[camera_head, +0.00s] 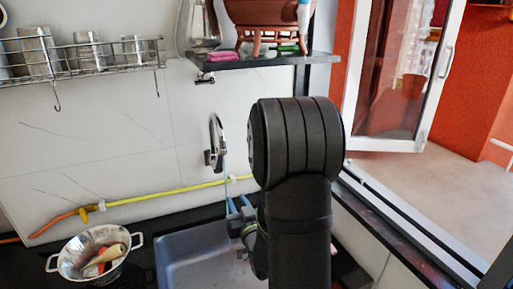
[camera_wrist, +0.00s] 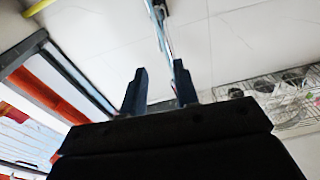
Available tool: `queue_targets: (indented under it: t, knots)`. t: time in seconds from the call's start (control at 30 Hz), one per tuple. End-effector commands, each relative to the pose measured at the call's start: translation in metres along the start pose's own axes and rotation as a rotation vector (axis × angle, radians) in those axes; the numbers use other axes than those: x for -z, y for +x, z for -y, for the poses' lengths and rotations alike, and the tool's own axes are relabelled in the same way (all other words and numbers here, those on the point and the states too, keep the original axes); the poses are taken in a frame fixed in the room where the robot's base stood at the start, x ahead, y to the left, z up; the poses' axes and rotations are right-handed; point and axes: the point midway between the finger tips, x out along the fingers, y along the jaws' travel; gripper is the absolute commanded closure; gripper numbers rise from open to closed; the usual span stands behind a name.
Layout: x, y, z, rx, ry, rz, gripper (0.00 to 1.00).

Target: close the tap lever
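The chrome tap (camera_head: 214,140) is fixed to the white wall left of my arm in the head view, with a curved neck. Its lever cannot be clearly picked out. A thin pale-blue streak hangs below the spout, perhaps water. My gripper (camera_head: 238,204) is lower than the tap, in front of it, partly hidden by my arm. In the wrist view, the two dark fingers of my gripper (camera_wrist: 160,68) stand apart with nothing clearly held. A narrow shiny part of the tap (camera_wrist: 162,28) shows beyond them, between the tips. I see no contact.
A grey sink (camera_head: 195,255) lies below the tap. A metal colander (camera_head: 72,262) with items stands to the left. A yellow hose (camera_head: 150,195) runs along the wall. A dark shelf (camera_head: 250,62) with a clay pot (camera_head: 268,12) is above. An open window (camera_head: 395,75) is at right.

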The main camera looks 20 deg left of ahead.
Motion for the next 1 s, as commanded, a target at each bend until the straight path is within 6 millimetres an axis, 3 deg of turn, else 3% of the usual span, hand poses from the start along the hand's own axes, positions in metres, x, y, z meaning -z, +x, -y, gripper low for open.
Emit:
queue_targets:
  t: [0.03, 0.13, 0.6, 1.0]
  knots:
    - [0.002, 0.004, -0.003, 0.007, 0.045, -0.004, 0.82]
    - [0.006, 0.013, -0.009, 0.032, 0.187, -0.007, 1.00]
    - [0.027, 0.056, -0.048, 0.146, 0.960, 0.075, 1.00]
    - [0.042, 0.077, -0.091, 0.142, 1.522, 0.211, 1.00]
